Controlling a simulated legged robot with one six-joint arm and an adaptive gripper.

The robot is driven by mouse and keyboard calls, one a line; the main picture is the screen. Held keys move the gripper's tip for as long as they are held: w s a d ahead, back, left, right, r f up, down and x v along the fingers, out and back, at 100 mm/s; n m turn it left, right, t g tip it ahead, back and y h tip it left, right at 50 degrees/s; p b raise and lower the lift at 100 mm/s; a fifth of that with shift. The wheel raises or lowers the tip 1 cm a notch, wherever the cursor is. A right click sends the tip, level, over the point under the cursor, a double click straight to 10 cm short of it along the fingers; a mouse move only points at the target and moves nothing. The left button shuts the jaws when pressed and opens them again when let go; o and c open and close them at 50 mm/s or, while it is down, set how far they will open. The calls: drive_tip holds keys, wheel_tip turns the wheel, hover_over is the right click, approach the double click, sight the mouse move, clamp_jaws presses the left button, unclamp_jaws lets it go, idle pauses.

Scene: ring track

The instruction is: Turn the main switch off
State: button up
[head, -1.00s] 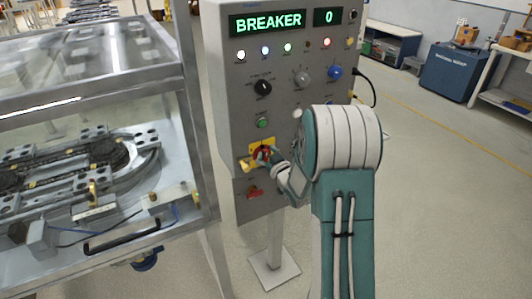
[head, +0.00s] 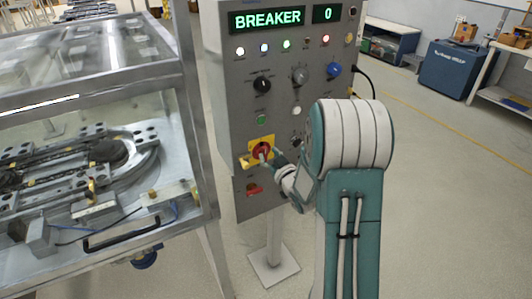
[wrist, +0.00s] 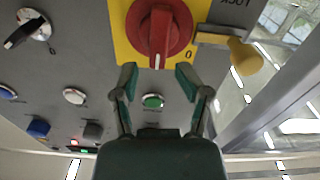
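The main switch (head: 262,150) is a red rotary knob on a yellow plate, low on the grey panel. In the wrist view the red knob (wrist: 160,28) has its grip bar upright in the picture, and a "0" is printed on the plate near its lower right. My gripper (wrist: 158,80) is open and empty, with its two fingertips apart just below the knob in that view. No contact with the knob shows. In the head view my gripper (head: 272,159) is at the lower right of the switch, partly hidden by my arm.
The panel display (head: 267,20) reads "BREAKER" and "0". A yellow lock tab (wrist: 245,54) sits beside the switch plate. A green button (wrist: 152,101) lies between my fingers in view. A glass-walled machine (head: 90,190) stands left of the panel; open floor lies right.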

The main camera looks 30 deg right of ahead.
drive_tip(key=s, duration=0.9)
drive_tip(key=shift+d, duration=0.2)
idle(0.6)
drive_tip(key=shift+s, duration=0.1)
wheel_tip(320, 180, up, 10)
idle(0.7)
drive_tip(key=m, duration=0.2)
approach(265, 151)
drive_tip(key=w, duration=1.1)
drive_tip(key=shift+s, duration=0.1)
clamp_jaws()
drive_tip(key=shift+a+f, duration=0.1)
